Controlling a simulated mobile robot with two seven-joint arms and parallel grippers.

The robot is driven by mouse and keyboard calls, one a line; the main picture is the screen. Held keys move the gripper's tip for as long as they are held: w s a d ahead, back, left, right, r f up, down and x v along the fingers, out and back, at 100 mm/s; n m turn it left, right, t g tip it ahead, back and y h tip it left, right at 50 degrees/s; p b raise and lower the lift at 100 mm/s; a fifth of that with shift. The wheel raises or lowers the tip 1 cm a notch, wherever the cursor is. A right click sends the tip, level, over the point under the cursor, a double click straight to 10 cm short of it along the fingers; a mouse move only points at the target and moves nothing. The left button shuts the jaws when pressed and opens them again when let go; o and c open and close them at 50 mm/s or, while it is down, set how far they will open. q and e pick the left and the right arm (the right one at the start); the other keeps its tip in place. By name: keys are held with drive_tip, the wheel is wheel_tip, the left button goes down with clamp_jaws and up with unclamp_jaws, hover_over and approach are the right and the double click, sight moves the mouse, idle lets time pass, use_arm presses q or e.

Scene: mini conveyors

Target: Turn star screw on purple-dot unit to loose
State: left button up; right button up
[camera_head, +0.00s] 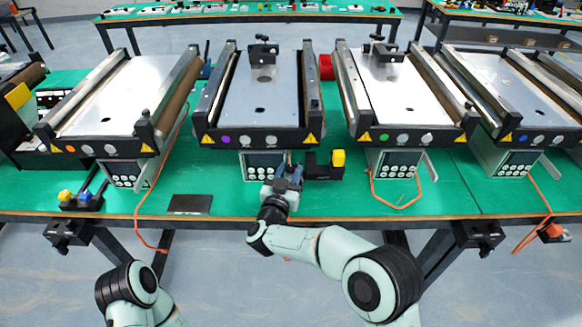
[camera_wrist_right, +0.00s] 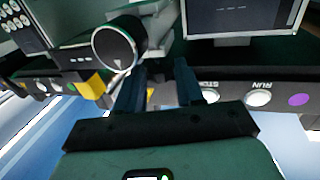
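The purple-dot unit is a mini conveyor (camera_head: 262,100) in the head view; its purple dot (camera_head: 225,139) is on the black front rail. The dot also shows in the right wrist view (camera_wrist_right: 298,100), beside the RUN and STOP buttons. My right gripper (camera_head: 289,172) is at the front of this unit, by its control box (camera_head: 262,164). In the wrist view its two fingers (camera_wrist_right: 158,82) are apart with nothing visible between them. A round dark knob with a pale pointer (camera_wrist_right: 118,46) is close beyond the fingers. I cannot make out a star screw. My left gripper is out of view.
A yellow block on a black mount (camera_head: 338,158) is just right of my right gripper. Orange-dot (camera_head: 71,149) and green-dot (camera_head: 383,137) units flank this one. A dark flat plate (camera_head: 190,204) lies on the green tabletop (camera_head: 345,201) at the front left.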

drive_tip(key=shift+x, duration=0.95)
drive_tip(key=shift+c, duration=0.3)
clamp_jaws()
